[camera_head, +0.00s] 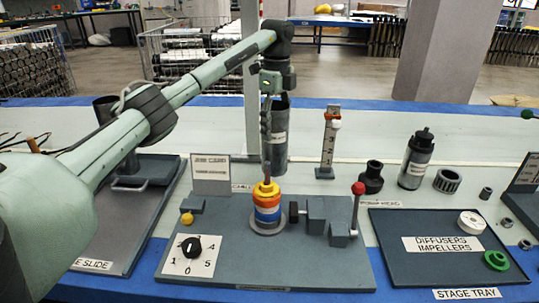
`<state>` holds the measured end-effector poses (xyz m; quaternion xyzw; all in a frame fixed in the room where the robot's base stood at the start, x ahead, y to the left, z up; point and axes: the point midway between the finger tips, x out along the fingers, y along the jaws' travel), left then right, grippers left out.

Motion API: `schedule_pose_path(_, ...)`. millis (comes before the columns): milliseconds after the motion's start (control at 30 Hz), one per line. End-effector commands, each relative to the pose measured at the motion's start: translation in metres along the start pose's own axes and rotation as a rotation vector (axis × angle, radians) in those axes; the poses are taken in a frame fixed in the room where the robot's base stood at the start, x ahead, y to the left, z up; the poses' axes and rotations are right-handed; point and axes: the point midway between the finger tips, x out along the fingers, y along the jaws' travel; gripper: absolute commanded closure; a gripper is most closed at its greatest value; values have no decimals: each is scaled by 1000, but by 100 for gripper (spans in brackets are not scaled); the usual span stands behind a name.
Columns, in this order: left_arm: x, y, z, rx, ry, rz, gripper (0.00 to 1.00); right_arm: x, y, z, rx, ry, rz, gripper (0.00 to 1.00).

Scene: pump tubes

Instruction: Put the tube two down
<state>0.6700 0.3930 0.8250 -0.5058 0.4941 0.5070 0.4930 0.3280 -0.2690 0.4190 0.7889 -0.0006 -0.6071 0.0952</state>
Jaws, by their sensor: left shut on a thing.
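A dark grey tube (280,143) with a small pale label hangs upright below the wrist of my left arm; its label is too small to read. My left gripper (266,125) is shut on this tube, with a finger showing along its near left side. The tube's lower end is just behind and above a stack of yellow, orange, white and blue rings (267,208) on the grey fixture board (225,262). Whether it touches anything below is unclear. A similar labelled tube (416,162) stands upright at the right. My right gripper is not in view.
A numbered post (328,150) stands behind the fixture. A red-knobbed lever (356,200) rises at the fixture's right. The stage tray (400,271) holds a white and a green ring. Dark collars (447,181) stand at the right.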

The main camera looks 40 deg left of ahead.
Motion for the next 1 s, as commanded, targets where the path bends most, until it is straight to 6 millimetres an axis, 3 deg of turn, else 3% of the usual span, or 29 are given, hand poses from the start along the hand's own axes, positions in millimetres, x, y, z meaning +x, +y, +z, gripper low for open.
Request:
schedule_pose_path(500,55,0,0,-1,1,-3,76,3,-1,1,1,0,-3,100)
schedule_pose_path(867,60,0,0,-1,1,-2,76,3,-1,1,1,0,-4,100)
schedule_pose_path(900,61,0,0,-1,0,-1,32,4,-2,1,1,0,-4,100)
schedule_pose_path(1000,61,0,0,-1,0,-1,20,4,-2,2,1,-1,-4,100)
